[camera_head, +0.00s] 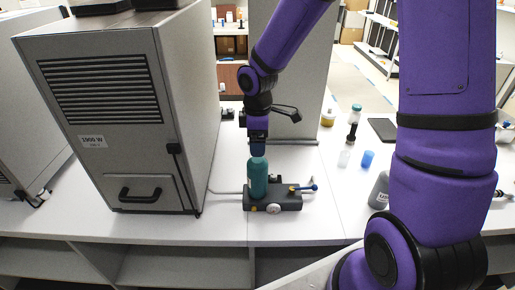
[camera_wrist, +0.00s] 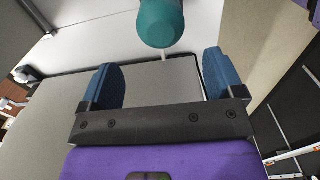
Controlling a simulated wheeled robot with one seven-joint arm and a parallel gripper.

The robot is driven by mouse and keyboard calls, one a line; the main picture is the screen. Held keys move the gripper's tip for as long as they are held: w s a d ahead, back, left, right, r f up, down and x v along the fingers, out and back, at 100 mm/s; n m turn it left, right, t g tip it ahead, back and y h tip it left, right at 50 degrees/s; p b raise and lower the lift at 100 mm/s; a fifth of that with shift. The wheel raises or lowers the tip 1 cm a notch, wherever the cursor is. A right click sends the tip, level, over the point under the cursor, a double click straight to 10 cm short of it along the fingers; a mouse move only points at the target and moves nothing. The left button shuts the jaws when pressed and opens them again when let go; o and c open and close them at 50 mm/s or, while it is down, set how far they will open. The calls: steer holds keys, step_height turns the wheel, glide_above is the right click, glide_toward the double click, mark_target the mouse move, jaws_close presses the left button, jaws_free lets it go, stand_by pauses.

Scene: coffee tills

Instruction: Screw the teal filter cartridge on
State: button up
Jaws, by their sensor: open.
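The teal filter cartridge (camera_head: 258,178) stands upright at the left end of a dark base block (camera_head: 288,203) on the white counter. The block has a round white gauge or knob at its front and a blue-handled lever at its right. My gripper (camera_head: 258,150) is directly above the cartridge's top, pointing down. In the wrist view my gripper (camera_wrist: 160,70) is open, with two blue fingers wide apart and nothing between them. The cartridge's rounded end (camera_wrist: 161,25) shows just beyond the fingertips, roughly centred. The join between cartridge and block is not clear.
A large grey cabinet (camera_head: 115,110) with vents and a handle stands close on the left. A grey panel (camera_head: 285,70) rises behind. A blue cup (camera_head: 368,159), several bottles and a dark tablet-like slab (camera_head: 383,129) lie to the right. The counter before the block is clear.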

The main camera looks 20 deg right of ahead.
mark_target(257, 159)
step_height(257, 159, down, 8)
steer(key=shift+f, duration=0.25)
steer(key=shift+c, duration=0.9)
steer(key=c, duration=0.6)
steer(key=m, duration=1.8)
steer(key=shift+a+m, duration=0.1)
steer(key=shift+m, duration=0.2)
steer(key=m, duration=0.5)
steer(key=shift+m, duration=0.3)
steer(key=m, duration=0.5)
steer(key=shift+m, duration=0.3)
steer(key=m, duration=0.7)
steer(key=shift+m, duration=0.3)
steer(key=m, duration=1.1)
steer(key=shift+m, duration=0.3)
steer(key=m, duration=0.4)
steer(key=o, duration=1)
